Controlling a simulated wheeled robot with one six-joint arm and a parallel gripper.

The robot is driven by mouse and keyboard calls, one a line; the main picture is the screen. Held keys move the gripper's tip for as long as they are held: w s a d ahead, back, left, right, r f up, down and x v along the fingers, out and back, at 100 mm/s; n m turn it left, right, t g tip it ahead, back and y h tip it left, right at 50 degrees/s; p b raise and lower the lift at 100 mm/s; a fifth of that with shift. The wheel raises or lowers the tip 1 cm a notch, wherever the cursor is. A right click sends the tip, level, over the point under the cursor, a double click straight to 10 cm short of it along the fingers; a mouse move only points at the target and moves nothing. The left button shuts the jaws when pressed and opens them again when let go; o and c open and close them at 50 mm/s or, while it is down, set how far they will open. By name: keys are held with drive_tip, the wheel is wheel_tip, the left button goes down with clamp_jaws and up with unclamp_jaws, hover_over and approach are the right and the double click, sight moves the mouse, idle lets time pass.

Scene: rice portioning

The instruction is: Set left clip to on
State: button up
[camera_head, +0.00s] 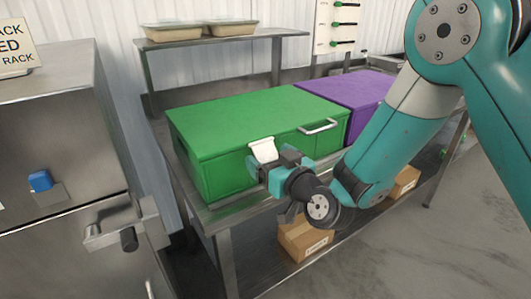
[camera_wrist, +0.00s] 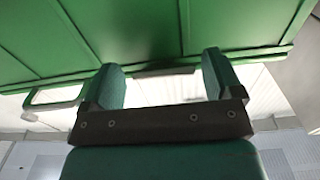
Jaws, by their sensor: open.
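A white clip (camera_head: 262,150) stands tilted outward at the left part of the front of the green box (camera_head: 250,120), near its lid's edge. My gripper (camera_head: 278,163) is in front of the box, right at this clip, with its jaws apart. In the wrist view my gripper's two fingers (camera_wrist: 160,72) are spread below the green box's edge (camera_wrist: 150,30). A small greyish piece (camera_wrist: 165,72) shows between the fingertips; I cannot tell whether they touch it. The box's lid is down.
A purple box (camera_head: 355,88) stands beside the green one on the steel table. Cardboard boxes (camera_head: 303,238) lie below. A steel cabinet (camera_head: 60,130) is at left.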

drive_tip(key=shift+s+a+r, duration=0.1)
drive_tip(key=shift+a, duration=0.05)
drive_tip(key=c, duration=0.9)
drive_tip(key=f+b, duration=0.1)
drive_tip(key=b, duration=0.3)
drive_tip(key=shift+a+f+t+y+b, duration=0.1)
drive_tip(key=shift+t+y+b, duration=0.2)
drive_tip(key=b, duration=0.3)
drive_tip(key=t+b, duration=0.1)
drive_tip(key=b, duration=0.3)
drive_tip(key=shift+w+a+f+y, duration=0.1)
drive_tip(key=shift+w+f+y, duration=0.1)
drive_tip(key=shift+w+y, duration=0.15)
drive_tip(key=shift+r+t+y+b, duration=0.25)
drive_tip(key=shift+t+b, duration=0.15)
drive_tip(key=shift+b, duration=0.85)
drive_tip(key=shift+r, duration=0.1)
drive_tip(key=o, duration=0.9)
